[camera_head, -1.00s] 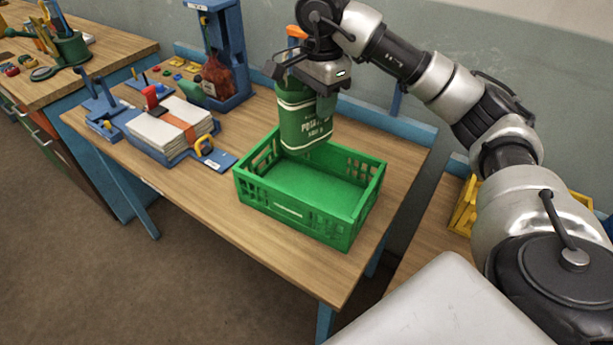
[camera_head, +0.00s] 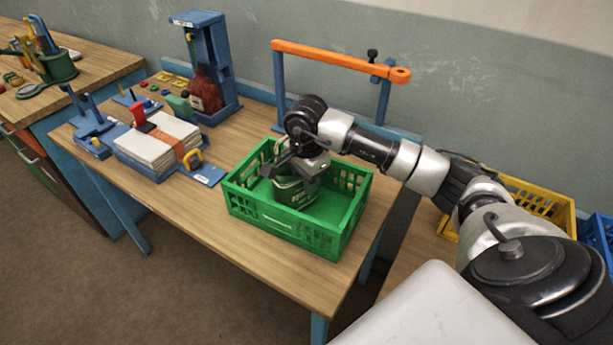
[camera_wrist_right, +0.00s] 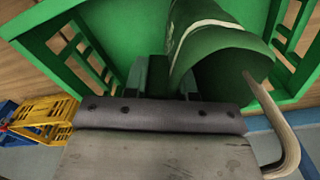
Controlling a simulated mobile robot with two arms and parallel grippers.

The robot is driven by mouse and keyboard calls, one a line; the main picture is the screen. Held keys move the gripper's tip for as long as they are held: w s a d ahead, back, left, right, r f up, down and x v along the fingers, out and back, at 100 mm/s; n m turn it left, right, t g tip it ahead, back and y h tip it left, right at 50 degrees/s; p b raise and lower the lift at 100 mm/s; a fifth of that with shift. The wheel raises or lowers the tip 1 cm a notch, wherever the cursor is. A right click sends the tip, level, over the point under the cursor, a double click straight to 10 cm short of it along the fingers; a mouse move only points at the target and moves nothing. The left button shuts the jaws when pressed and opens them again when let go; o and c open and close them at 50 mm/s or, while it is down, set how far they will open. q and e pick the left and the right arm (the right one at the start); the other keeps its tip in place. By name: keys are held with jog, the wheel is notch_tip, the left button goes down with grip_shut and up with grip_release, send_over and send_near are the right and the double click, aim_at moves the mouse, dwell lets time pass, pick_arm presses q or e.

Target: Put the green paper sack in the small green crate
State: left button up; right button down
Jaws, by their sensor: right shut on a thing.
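The green paper sack (camera_head: 297,194) with pale print is inside the small green crate (camera_head: 285,232), toward its back left part. My right gripper (camera_head: 292,172) is over the crate and shut on the top of the sack. In the right wrist view the sack (camera_wrist_right: 205,38) lies before the gripper, with the crate (camera_wrist_right: 120,22) around it. A curved tan handle-like piece (camera_wrist_right: 280,125) shows beside the gripper. I cannot tell whether the sack's base rests on the crate floor. My left gripper is not in view.
An orange bar (camera_head: 340,60) on blue posts stands behind the crate. A blue stand (camera_head: 210,60) with a red sack (camera_head: 205,92) and a paper stack (camera_head: 158,145) are at the left. A yellow crate (camera_head: 540,200) is at the right. The table front is bare.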

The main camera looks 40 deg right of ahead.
jog(key=shift+f+b, duration=0.25)
jog(key=shift+b, duration=0.05)
jog(key=c, duration=0.9)
grip_release()
jog(key=shift+r, duration=0.1)
jog(key=shift+r+p, duration=0.25)
jog(key=shift+p, duration=0.05)
jog(key=shift+r, duration=0.25)
notch_tip(320, 180, up, 11)
jog(key=shift+r+b, duration=0.2)
jog(key=shift+b, duration=0.9)
